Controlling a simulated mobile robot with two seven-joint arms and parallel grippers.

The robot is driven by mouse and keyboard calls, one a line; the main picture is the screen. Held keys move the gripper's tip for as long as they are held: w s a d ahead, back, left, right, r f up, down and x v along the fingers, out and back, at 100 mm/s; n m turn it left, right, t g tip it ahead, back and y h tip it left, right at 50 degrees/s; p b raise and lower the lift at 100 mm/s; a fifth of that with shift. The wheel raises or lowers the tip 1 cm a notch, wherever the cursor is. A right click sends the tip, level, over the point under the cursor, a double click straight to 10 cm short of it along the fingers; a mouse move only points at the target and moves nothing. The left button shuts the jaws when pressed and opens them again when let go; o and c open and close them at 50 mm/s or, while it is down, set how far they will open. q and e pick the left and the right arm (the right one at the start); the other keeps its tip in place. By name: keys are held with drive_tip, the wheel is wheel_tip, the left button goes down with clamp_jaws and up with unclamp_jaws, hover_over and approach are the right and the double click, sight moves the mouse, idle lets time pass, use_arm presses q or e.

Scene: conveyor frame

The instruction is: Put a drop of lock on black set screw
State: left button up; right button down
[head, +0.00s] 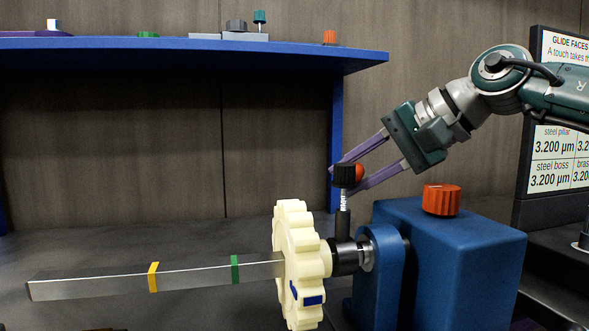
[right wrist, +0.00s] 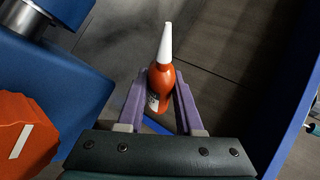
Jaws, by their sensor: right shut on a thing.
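In the head view my right gripper (head: 343,180) comes in from the upper right, its purple fingers shut on an orange bottle (head: 359,172). The right wrist view shows that bottle (right wrist: 160,88) with its white conical nozzle (right wrist: 165,42) between the fingers (right wrist: 160,100). The collar sits on the shaft between the cream gear (head: 295,250) and the blue housing (head: 455,250). My left gripper is not in view.
A steel bar (head: 100,285) with yellow and green bands reaches left from the gear. A ribbed orange knob (head: 441,199) sits on the housing. A blue shelf (head: 180,52) with small parts hangs at the back. A sign (head: 560,150) stands at the right.

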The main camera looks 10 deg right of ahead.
drive_tip(key=shift+s+a+f+n+t+b, duration=0.2)
drive_tip(key=shift+s+a+n+t+b, duration=0.15)
drive_tip(key=shift+s, duration=0.25)
drive_tip(key=shift+s+a+f+n+t+b, duration=0.2)
drive_tip(key=shift+s+a+t, duration=0.1)
drive_tip(key=shift+s+t, duration=0.25)
drive_tip(key=b, duration=0.1)
drive_tip(key=s+r+n+t+b, duration=0.1)
drive_tip(key=b, duration=0.1)
drive_tip(key=shift+a+r+t+h, duration=0.2)
drive_tip(key=shift+t+h, duration=0.1)
drive_tip(key=shift+a+r+n+b, duration=0.1)
drive_tip(key=shift+r+n+b, duration=0.25)
drive_tip(key=shift+b, duration=0.4)
drive_tip(key=shift+s+r+t, duration=0.15)
drive_tip(key=shift+r+t, duration=0.1)
drive_tip(key=shift+t, duration=0.15)
drive_tip(key=shift+r, duration=0.15)
drive_tip(key=w+g+p, duration=0.1)
drive_tip(key=p, duration=0.1)
drive_tip(key=m+g+p, duration=0.1)
drive_tip(key=p, duration=0.1)
drive_tip(key=w+d+m+g+p, duration=0.1)
drive_tip(key=p, duration=0.1)
drive_tip(key=shift+w+d+r+p, duration=0.1)
drive_tip(key=shift+w+r+p, duration=0.2)
drive_tip(key=shift+p, duration=0.1)
drive_tip(key=shift+w+d+f+m+g+y, duration=0.3)
drive_tip(key=shift+w+f+m+g+y, duration=0.15)
drive_tip(key=shift+m+g+y, duration=0.35)
